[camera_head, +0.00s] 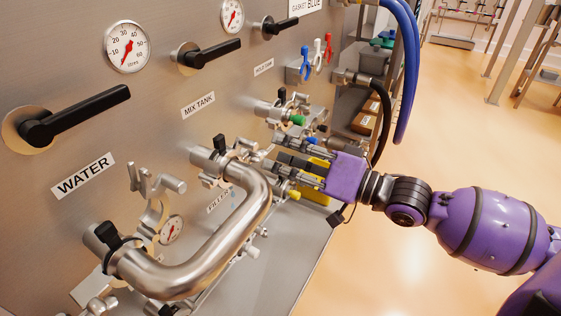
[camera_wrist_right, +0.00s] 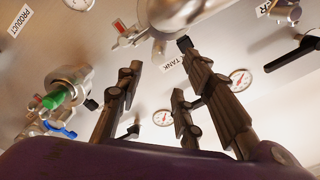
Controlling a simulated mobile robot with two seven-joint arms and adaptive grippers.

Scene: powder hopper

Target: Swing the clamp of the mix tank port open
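The mix tank port (camera_head: 205,157) is on the steel panel below the MIX TANK label (camera_head: 199,105). A curved steel pipe (camera_head: 255,205) joins it to the lower port under the WATER label. The clamp (camera_head: 243,148) is around the pipe end at this port; I cannot tell whether its latch is fastened. My right gripper (camera_head: 271,153) is just right of the clamp, fingers toward the panel, apart with nothing between them. In the wrist view, the open fingers (camera_wrist_right: 160,54) point toward the panel, with steel port hardware (camera_wrist_right: 178,12) above them. My left gripper is not in view.
A second clamp (camera_head: 152,215) stands open by the lower port. Green-tipped (camera_head: 297,119) and yellow-tipped (camera_head: 293,195) fittings are close to my right gripper. Black handles (camera_head: 75,115) and gauges (camera_head: 127,46) are above.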

